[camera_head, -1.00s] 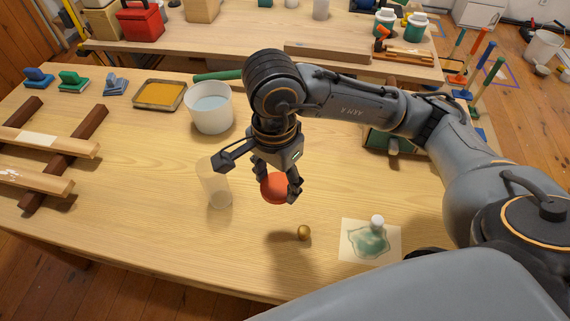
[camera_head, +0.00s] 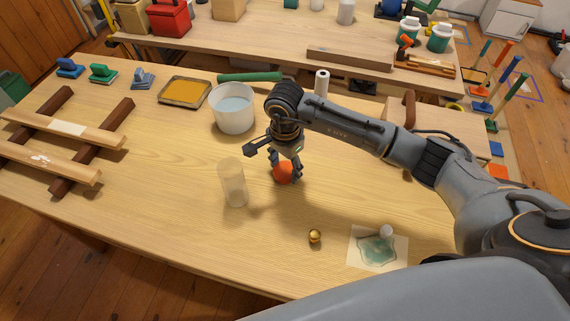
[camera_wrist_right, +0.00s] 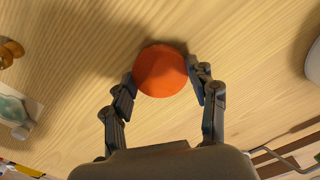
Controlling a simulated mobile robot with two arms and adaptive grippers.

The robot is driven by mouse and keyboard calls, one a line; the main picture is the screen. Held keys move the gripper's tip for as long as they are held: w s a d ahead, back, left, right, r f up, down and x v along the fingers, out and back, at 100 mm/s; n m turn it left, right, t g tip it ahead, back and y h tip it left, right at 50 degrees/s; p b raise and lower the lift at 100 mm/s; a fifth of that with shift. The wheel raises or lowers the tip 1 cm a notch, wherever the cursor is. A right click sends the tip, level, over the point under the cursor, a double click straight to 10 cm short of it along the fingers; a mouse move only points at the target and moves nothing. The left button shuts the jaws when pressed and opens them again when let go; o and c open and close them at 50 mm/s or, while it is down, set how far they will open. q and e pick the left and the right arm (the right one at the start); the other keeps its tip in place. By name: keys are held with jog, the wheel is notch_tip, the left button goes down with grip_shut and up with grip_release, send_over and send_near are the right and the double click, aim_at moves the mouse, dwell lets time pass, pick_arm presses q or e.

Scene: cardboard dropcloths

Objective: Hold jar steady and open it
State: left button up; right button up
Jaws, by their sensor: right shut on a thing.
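My right gripper (camera_head: 286,176) is shut on a round orange thing (camera_head: 284,171), which looks like a ball. In the right wrist view the orange thing (camera_wrist_right: 160,71) sits between the two fingers (camera_wrist_right: 163,90). It is low over the table, close to its shadow; I cannot tell whether it touches. A clear, frosted cylinder (camera_head: 233,184), possibly the jar, stands upright to the left of the gripper, apart from it. I see no separate lid on it. My left gripper is not in view.
A white bucket (camera_head: 233,108) stands behind the cylinder. A small brass ball or knob (camera_head: 314,236) and a paper with a green patch (camera_head: 377,248) lie in front. A tray of yellow (camera_head: 185,92) is at the back left. Wooden racks (camera_head: 65,140) lie left. The table's front middle is clear.

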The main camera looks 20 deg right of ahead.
jog(key=shift+f, duration=0.25)
jog(key=shift+f, duration=0.1)
jog(key=shift+f, duration=0.15)
jog(key=o, duration=1.3)
